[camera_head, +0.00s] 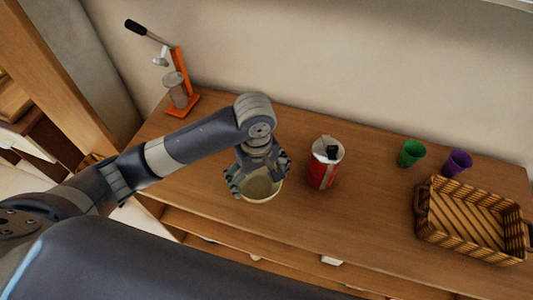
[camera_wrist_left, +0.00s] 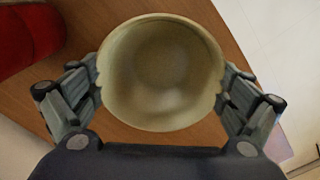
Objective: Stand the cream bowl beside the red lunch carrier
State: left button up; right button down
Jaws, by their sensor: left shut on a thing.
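The cream bowl (camera_head: 262,190) is held in my left gripper (camera_head: 258,179), just left of the red lunch carrier (camera_head: 321,170) in the head view. In the left wrist view the bowl (camera_wrist_left: 162,72) sits between the two fingers of my left gripper (camera_wrist_left: 160,90), which touch its sides. The bowl looks empty. I cannot tell whether its base touches the tabletop. The red lunch carrier stands upright with a pale lid, apart from the bowl. Its red side also shows in the top left of the wrist view (camera_wrist_left: 28,36). My right gripper is not seen.
The wooden table (camera_head: 360,235) carries a green cup (camera_head: 411,153), a purple cup (camera_head: 457,162) and a wicker basket (camera_head: 468,222) on the right. An orange press (camera_head: 182,90) stands at the back left. Bare tabletop lies between the carrier and the basket.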

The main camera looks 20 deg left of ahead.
pick_arm(q)
jog(key=w, duration=0.3)
jog(key=w+a+p, duration=0.1)
jog(key=w, duration=0.2)
jog(key=shift+a+f, duration=0.1)
jog(key=shift+f, duration=0.05)
jog(key=w, duration=0.3)
jog(key=shift+w+a+f, duration=0.15)
jog(key=shift+a+f, duration=0.05)
jog(key=shift+a, duration=0.15)
jog(key=shift+w, duration=0.25)
jog(key=shift+w+a+f+p, duration=0.1)
jog(key=shift+w+a+p, duration=0.05)
jog(key=shift+w+p, duration=0.35)
notch_tip(320, 180, down, 3)
jog(key=shift+s+r+p, duration=0.1)
jog(key=shift+r+p, duration=0.1)
jog(key=shift+p, duration=0.25)
jog(key=shift+f, duration=0.5)
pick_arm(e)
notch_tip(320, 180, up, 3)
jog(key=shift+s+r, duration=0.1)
pick_arm(q)
jog(key=o, duration=0.8)
jog(key=shift+f, duration=0.15)
jog(key=shift+o, duration=0.2)
